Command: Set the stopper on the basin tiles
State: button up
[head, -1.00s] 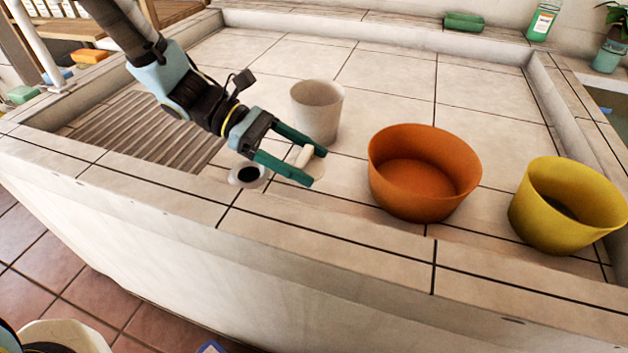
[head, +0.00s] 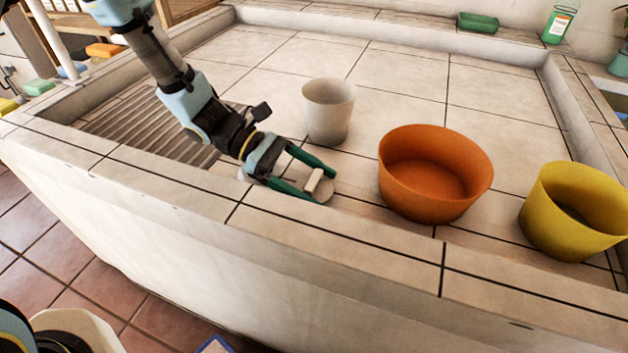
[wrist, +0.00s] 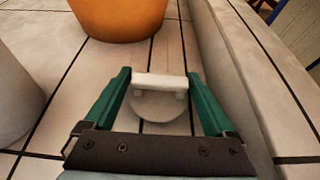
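The stopper (head: 314,181) is a pale round disc with a bar handle. The wrist view shows its bar (wrist: 160,81) and disc (wrist: 158,108) clearly. My gripper (head: 326,188) has its two green fingers at the ends of the bar, holding it between the fingertips, as the wrist view (wrist: 160,78) also shows. The disc hangs flat, very low over or on the basin tiles (head: 385,105), near the front rim; I cannot tell if it touches. The drain hole is hidden behind my gripper in the head view.
A whitish cup (head: 328,112) stands just behind my gripper. An orange bowl (head: 436,185) is to its right, then a yellow bowl (head: 572,215). The raised front rim (head: 340,235) runs close by. The tiles at the back are clear.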

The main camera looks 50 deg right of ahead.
jog(key=shift+o, duration=0.6)
jog(key=shift+r, duration=0.1)
jog(key=shift+w+r, duration=0.1)
jog(key=shift+w, duration=0.1)
jog(key=v, duration=1.1)
jog(key=shift+w+a+r+b, duration=0.1)
jog(key=shift+w+b, duration=0.2)
